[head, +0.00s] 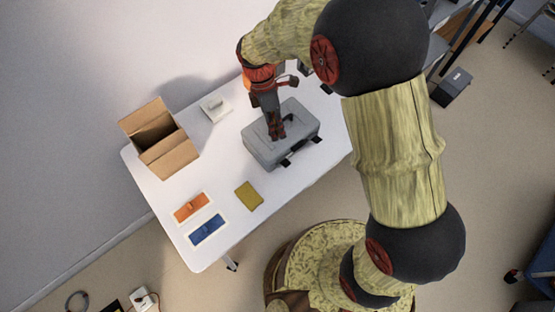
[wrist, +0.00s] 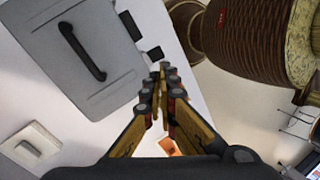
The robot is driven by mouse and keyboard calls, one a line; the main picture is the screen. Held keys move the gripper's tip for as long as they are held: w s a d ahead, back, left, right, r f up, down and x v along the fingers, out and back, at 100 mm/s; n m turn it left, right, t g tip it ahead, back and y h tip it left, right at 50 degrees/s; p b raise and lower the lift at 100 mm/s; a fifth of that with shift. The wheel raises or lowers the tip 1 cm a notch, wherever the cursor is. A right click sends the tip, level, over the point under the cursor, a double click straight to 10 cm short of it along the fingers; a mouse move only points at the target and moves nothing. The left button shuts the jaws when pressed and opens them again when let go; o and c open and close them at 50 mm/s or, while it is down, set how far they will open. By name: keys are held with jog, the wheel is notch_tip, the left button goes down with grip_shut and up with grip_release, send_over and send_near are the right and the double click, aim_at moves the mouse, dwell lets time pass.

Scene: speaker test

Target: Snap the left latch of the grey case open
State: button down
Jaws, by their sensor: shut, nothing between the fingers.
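The grey case (head: 259,143) lies closed on the white table, with a black handle on its lid. The left latch (head: 286,162) is a dark tab on the case's near edge; it also shows in the wrist view (wrist: 155,53). My gripper (head: 277,136) is shut and empty, pointing down over the case in the head view. In the wrist view its fingertips (wrist: 164,68) appear just beside the left latch. Contact cannot be told.
An open cardboard box (head: 168,155) stands at the table's left end. An orange piece (head: 191,207) and a blue piece (head: 207,230) lie on pale trays near a mustard pad (head: 249,196). A white plate with a raised block (head: 215,108) lies behind. Table (head: 225,170) is bare between.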

aim_at(288, 165)
jog(key=n, duration=0.2)
jog(key=r+n, duration=0.1)
jog(key=n, duration=0.2)
jog(key=shift+w+a+r, duration=0.15)
jog(key=shift+w+a, duration=0.05)
jog(key=b+x, duration=0.3)
jog(key=x, duration=1.1)
jog(key=shift+d+b, duration=0.1)
jog(key=shift+b, duration=0.3)
jog(key=shift+s+d+t, duration=0.15)
jog(key=shift+s+t, duration=0.05)
jog(key=shift+t, duration=0.2)
jog(key=shift+s+d+y, duration=0.1)
jog(key=shift+y, duration=0.2)
